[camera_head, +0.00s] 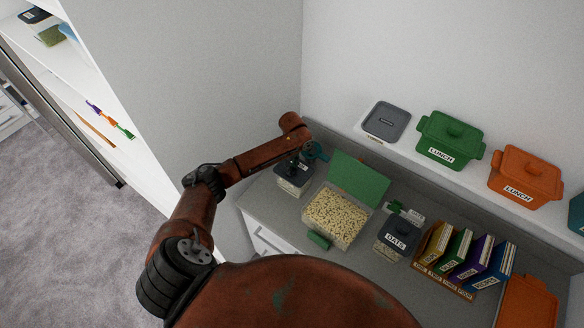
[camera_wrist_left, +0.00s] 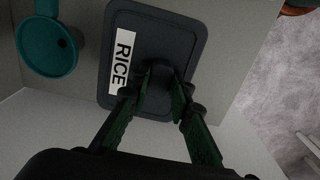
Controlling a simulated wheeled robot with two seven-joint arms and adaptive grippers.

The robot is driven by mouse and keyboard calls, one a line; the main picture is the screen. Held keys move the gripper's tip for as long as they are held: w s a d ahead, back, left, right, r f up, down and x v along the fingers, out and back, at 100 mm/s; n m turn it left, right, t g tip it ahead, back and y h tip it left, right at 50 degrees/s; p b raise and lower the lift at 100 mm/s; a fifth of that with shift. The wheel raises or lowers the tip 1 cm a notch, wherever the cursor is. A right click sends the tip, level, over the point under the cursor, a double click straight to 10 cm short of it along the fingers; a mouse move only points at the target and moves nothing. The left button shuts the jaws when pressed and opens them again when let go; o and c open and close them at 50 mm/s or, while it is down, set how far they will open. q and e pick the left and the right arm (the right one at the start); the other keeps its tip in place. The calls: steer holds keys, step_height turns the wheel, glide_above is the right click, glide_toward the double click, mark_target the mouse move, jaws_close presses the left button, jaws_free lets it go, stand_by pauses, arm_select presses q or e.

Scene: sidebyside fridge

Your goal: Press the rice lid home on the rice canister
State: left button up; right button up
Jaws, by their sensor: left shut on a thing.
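The rice lid (camera_wrist_left: 150,40) is a dark grey rounded square with a white RICE label, filling the upper middle of the left wrist view. My left gripper (camera_wrist_left: 167,82) is shut on its central knob, which is mostly hidden between the fingers. In the head view the rice lid (camera_head: 292,173) lies on top of the clear rice canister (camera_head: 289,187), at the left end of the counter. I cannot tell whether it is fully seated. My left arm comes over it from the left, and the gripper is mostly hidden there behind the arm.
A teal scoop (camera_head: 315,151) lies just behind the canister. An open bin of pale pieces (camera_head: 338,217) with a green lid stands to the right, then an oats canister (camera_head: 397,236) and a book rack (camera_head: 441,285). A shelf above holds lunch pots (camera_head: 449,140).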

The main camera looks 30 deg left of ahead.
arm_select(q)
steer(key=shift+f, duration=0.15)
steer(key=o, duration=1)
steer(key=shift+o, duration=0.2)
arm_select(e)
steer(key=shift+d, duration=0.15)
arm_select(q)
step_height(320, 180, up, 12)
